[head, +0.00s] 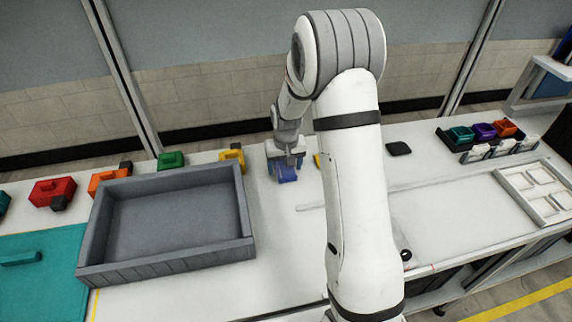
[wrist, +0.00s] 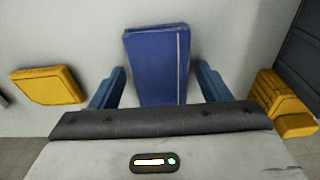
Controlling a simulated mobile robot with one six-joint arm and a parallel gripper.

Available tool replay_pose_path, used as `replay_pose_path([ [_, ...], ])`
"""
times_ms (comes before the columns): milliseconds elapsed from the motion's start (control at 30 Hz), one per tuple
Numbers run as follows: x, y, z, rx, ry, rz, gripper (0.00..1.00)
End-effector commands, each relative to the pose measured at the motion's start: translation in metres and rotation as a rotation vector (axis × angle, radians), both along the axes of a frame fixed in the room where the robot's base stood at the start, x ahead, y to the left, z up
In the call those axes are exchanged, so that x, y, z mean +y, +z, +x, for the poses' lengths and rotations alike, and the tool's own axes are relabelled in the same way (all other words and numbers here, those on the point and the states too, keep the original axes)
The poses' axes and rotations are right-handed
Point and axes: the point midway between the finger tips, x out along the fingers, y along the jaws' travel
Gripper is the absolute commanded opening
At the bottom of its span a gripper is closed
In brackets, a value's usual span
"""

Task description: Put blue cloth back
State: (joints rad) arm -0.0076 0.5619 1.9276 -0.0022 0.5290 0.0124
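The blue cloth (wrist: 158,62) is a folded, flat block with a pale line down its right side. It lies between the two blue fingers of my gripper (wrist: 160,92) in the wrist view, with a narrow gap visible on each side. The fingers are open. In the head view the blue cloth (head: 287,174) shows below my gripper (head: 284,164), over the white table just right of the grey tray. The lower end of the cloth is hidden by my gripper body in the wrist view.
The grey tray (head: 246,240) stands empty left of my gripper. A yellow block (head: 232,157) sits behind its corner; yellow items (wrist: 48,86) flank my gripper in the wrist view. A dark rack (head: 487,152) with teal, purple and orange items stands at the right. White tabletop (head: 450,215) is clear.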

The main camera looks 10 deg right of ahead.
Motion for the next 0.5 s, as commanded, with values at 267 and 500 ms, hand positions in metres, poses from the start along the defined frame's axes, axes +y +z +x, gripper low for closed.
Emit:
replay_pose_path([
  [267,0.000,0.001,0.000,0.000,0.001,0.000,0.75],
  [500,0.001,0.024,-0.001,-0.005,0.001,0.000,0.75],
])
